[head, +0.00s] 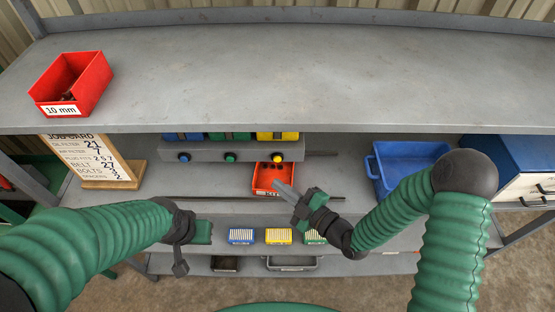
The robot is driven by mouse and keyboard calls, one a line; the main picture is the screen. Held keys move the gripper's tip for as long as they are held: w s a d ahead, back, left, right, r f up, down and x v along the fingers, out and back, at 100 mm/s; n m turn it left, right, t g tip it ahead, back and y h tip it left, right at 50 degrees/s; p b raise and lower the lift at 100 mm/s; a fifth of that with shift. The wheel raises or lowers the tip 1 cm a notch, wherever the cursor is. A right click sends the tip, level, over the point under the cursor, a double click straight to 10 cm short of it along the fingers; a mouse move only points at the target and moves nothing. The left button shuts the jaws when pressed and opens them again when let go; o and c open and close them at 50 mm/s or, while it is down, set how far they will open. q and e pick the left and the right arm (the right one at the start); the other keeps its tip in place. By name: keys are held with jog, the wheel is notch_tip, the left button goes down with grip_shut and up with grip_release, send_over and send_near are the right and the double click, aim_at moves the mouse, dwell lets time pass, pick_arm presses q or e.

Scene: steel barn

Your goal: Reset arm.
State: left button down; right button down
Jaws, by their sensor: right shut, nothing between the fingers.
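My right gripper (280,188) is shut and empty. It points up and left in front of the lower shelf, its fingertips overlapping the lower edge of a small red bin (268,172) in the picture; I cannot tell whether they touch. My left gripper (181,266) hangs low at the end of the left arm, in front of the lower shelves. Its fingers show only as a small dark shape, so its opening is unclear.
The grey bench top (300,70) holds a red bin marked 10 mm (75,82). Below are a job card board (95,160), a grey unit with blue, green and yellow parts (232,152), a blue crate (405,165), small boxes (278,236) and dark trays (225,264). Most of the bench top is clear.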

dwell(0.3)
jog(key=d+f+h+b, duration=0.1)
jog(key=f, duration=0.1)
jog(key=d+f+m+g+h+b, duration=0.1)
jog(key=d+f, duration=0.1)
jog(key=d+f+m+g+h+b, duration=0.1)
jog(key=f+h, duration=0.1)
jog(key=f, duration=0.1)
jog(key=shift+w+d, duration=0.15)
jog(key=shift+w, duration=0.2)
jog(key=d+f+m+h, duration=0.1)
jog(key=d+m+g+h+b, duration=0.1)
jog(key=d, duration=0.1)
jog(key=d+f+m+h, duration=0.1)
jog(key=shift+s+d+f+b, duration=0.3)
jog(key=shift+s, duration=0.05)
jog(key=s+d+m+g+h+b, duration=0.4)
jog(key=s+d+m, duration=0.6)
jog(key=s+m, duration=0.4)
jog(key=shift+s+r+g+h, duration=0.15)
jog(key=shift+s+g+h, duration=0.2)
jog(key=shift+g+h, duration=0.6)
jog(key=shift+s+a+g+y, duration=0.1)
jog(key=shift+g+y, duration=0.15)
